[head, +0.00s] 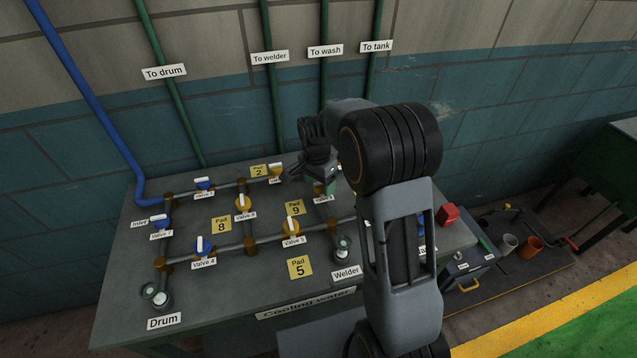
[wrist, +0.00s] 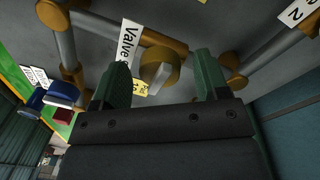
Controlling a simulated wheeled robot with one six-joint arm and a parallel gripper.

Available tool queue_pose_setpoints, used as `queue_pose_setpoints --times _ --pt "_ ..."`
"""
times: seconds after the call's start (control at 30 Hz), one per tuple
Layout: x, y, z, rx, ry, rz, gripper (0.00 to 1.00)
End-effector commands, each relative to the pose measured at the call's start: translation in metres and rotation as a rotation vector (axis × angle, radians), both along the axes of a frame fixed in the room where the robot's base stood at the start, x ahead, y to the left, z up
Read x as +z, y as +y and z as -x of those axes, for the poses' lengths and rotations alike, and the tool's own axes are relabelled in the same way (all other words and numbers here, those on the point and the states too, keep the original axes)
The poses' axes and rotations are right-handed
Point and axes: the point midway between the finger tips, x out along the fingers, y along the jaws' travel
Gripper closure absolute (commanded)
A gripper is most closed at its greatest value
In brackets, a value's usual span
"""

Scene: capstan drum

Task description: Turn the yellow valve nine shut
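In the wrist view a round brown-yellow valve body (wrist: 163,62) with a pale handle sits between my gripper's green fingers. Its white label (wrist: 128,45) reads "Valve", with the number cut off by a finger. My gripper (wrist: 162,75) is open, one finger on either side of the valve; I cannot tell if either finger touches it. In the head view my gripper (head: 321,187) is low over the board at the back, just above a small valve label (head: 323,198) too small to read surely. The valve there is hidden by my gripper, so its handle's angle is unclear.
Pipes and other blue- and yellow-handled valves spread over the grey board, including Valve 5 (head: 292,226) and Valve 4 (head: 202,247). Yellow cards mark Pad 9 (head: 295,208), Pad 8 (head: 221,224) and Pad 5 (head: 299,268). The wall with green pipes stands close behind.

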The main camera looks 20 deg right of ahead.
Motion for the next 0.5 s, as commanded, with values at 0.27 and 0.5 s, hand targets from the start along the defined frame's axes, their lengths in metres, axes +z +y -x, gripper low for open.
queue_pose_setpoints --times 0.27,0.5 --pt "0.002 0.0 0.0 0.001 0.0 0.0 0.31" --pt "0.034 0.002 -0.003 0.001 -0.004 0.0 0.31"
